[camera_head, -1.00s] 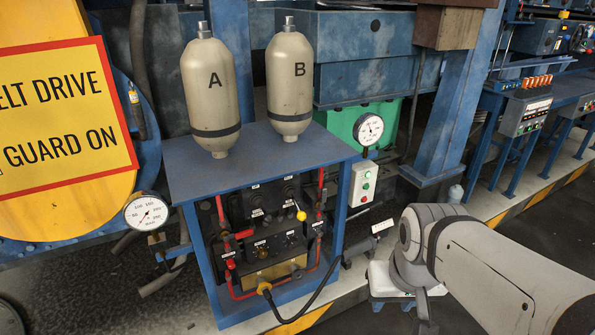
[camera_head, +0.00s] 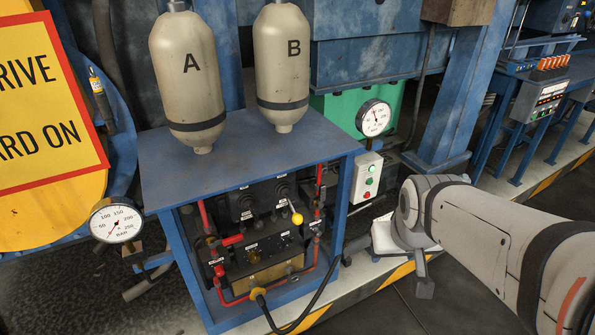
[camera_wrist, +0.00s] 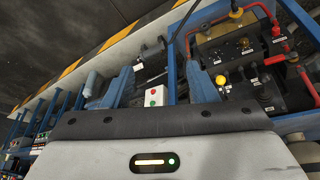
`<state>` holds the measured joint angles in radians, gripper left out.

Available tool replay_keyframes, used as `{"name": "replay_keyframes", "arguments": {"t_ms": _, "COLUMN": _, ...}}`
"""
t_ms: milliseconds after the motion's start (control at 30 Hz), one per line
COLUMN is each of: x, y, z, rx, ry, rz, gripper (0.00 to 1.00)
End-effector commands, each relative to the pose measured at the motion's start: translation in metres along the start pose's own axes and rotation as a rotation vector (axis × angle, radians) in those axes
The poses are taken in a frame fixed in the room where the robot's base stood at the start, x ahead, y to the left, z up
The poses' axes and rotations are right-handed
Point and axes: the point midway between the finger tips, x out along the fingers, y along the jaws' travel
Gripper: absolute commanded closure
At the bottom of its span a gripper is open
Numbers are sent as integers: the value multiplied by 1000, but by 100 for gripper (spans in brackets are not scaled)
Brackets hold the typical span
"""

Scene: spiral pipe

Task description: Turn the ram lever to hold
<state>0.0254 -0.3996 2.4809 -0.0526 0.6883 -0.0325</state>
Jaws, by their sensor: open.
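A lever with a yellow ball knob (camera_head: 297,218) stands on the dark valve panel inside the blue frame, and I take it to be the ram lever. Its label is too small to read. The knob also shows in the wrist view (camera_wrist: 221,80), right of my gripper. My gripper (camera_wrist: 161,75) is open and empty, with its two bluish fingers spread apart. It is clear of the lever and touches nothing that I can see. In the head view, my arm is at the right, and the gripper's fingers cannot be made out clearly.
Two tanks, A (camera_head: 188,80) and B (camera_head: 282,65), stand on the blue frame top (camera_head: 240,150). Red pipes (camera_head: 205,215) and a black hose (camera_head: 335,275) surround the panel. A button box (camera_head: 367,178) and gauge (camera_head: 373,118) are right of it. Dark floor lies at lower right.

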Motion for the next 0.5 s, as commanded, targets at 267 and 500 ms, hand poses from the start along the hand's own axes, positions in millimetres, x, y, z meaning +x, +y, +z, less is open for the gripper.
{"name": "replay_keyframes", "arguments": {"t_ms": 267, "x": 144, "y": -18, "z": -94, "rx": -198, "ry": 435, "rz": 28, "gripper": 48}}
{"name": "replay_keyframes", "arguments": {"t_ms": 500, "x": 231, "y": -79, "z": -151, "rx": -387, "ry": 831, "rz": -106, "gripper": 48}}
